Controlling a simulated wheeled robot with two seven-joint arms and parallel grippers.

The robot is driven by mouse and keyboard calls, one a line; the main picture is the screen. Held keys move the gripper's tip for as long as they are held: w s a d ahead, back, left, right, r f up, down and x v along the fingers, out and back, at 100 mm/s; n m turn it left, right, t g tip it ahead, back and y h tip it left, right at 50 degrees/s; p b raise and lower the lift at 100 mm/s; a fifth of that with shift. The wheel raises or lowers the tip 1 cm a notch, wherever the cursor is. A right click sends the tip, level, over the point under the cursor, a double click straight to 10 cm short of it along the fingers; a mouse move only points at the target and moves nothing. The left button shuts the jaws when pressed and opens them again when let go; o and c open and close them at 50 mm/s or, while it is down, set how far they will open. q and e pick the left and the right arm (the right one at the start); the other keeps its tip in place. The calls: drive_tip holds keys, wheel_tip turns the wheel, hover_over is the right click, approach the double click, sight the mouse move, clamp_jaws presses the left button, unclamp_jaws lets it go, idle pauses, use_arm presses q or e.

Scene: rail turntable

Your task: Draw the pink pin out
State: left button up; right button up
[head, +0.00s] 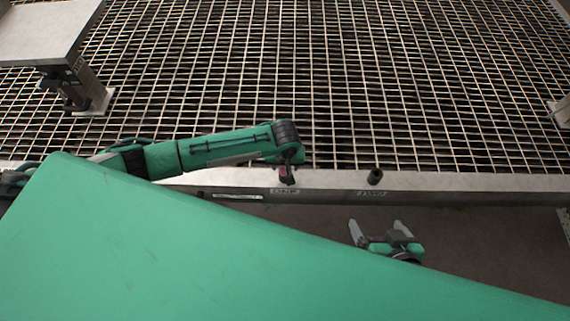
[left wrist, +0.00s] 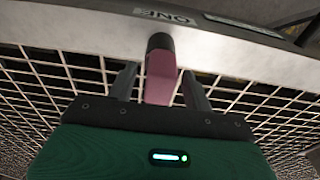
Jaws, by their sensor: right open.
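The pink pin (left wrist: 160,80) stands in a dark collar (left wrist: 160,42) on the pale rail, by the label reading "ONE". In the head view the pin (head: 284,172) is a small pink patch, mostly hidden by my left gripper (head: 288,178). In the left wrist view the left gripper's two fingers (left wrist: 160,88) stand on either side of the pin, with a narrow gap on each side. It is open around the pin. My right gripper (head: 375,228) is open and empty, in front of the rail and lower right of the pin.
A second dark collar (head: 375,176) sits on the rail (head: 430,182) by the label "TWO", with no pin visible in it. A metal grating (head: 400,80) spreads behind the rail. A pale block on a post (head: 85,85) stands at the upper left.

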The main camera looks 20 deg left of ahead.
use_arm(q)
clamp_jaws()
drive_tip(key=c, duration=0.8)
unclamp_jaws()
clamp_jaws()
drive_tip(key=shift+r, duration=0.1)
drive_tip(key=shift+r+p, duration=0.55)
drive_tip(key=shift+p, duration=0.55)
drive_tip(key=shift+r+p, duration=3.1)
drive_tip(key=shift+p, duration=1.15)
